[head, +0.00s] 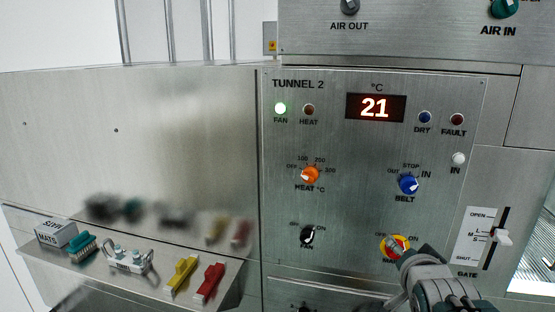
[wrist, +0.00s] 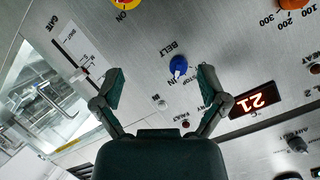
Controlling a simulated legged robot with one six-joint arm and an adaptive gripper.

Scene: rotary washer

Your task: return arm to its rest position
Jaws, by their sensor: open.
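My gripper (wrist: 160,84) is open in the wrist view, its two green-padded fingers spread wide with nothing between them. The grey panel (wrist: 235,65) lies beyond the fingers, and the blue BELT knob (wrist: 179,66) shows through the gap between them. In the head view, part of my arm (head: 440,290) shows at the lower right, in front of the panel (head: 350,215). It partly covers the red and yellow knob (head: 393,244) there. The fingertips cannot be made out clearly in the head view.
An orange HEAT knob (head: 310,174), a black FAN knob (head: 307,234) and the GATE slider (head: 502,237) stick out from the panel. A shelf (head: 130,283) at the left holds a small box (head: 56,233), yellow (head: 182,274) and red (head: 210,281) blocks and other items.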

